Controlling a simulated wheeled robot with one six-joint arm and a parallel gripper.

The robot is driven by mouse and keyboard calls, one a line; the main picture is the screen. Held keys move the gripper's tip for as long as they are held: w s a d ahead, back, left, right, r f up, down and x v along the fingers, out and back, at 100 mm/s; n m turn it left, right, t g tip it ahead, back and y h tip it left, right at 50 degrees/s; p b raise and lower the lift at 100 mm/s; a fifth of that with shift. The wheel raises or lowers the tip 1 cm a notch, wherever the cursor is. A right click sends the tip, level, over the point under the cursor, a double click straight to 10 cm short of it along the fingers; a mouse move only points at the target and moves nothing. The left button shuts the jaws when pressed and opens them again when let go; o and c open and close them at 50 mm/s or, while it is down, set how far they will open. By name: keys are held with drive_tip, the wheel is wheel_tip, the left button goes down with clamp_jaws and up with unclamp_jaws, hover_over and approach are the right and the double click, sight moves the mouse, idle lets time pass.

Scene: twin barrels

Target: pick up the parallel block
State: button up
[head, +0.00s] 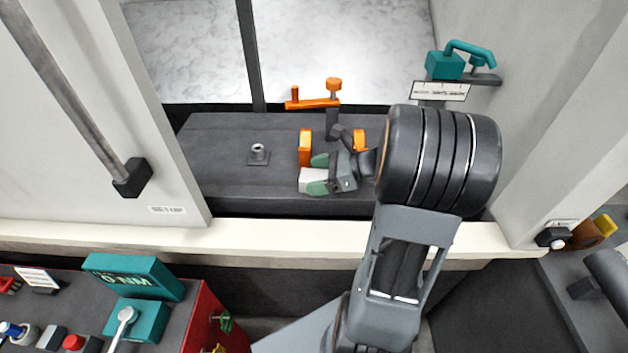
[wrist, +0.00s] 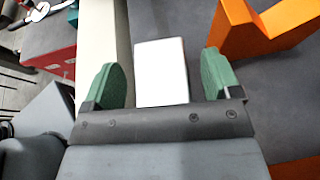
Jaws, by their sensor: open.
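The parallel block (wrist: 161,72) is a pale, near-white rectangular block. In the wrist view it lies between my gripper's two green fingertips (wrist: 158,82), with a gap on each side. The right-hand gap looks a little wider. In the head view the block (head: 312,180) shows on the dark bed beside my gripper (head: 318,174), whose green fingers are around it. My gripper is open. The block's near end is hidden behind the gripper body in the wrist view. I cannot tell how high the fingertips are above the bed.
An orange clamp or vise piece (head: 305,148) stands just behind the block, and shows at upper right in the wrist view (wrist: 262,30). A small post (head: 258,153) stands left on the bed. A pale sill (head: 270,238) runs along the front. A red cart (head: 205,315) stands front left.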

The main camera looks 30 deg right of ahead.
drive_tip(key=shift+a, duration=0.1)
clamp_jaws()
idle(0.8)
drive_tip(key=shift+r, duration=0.1)
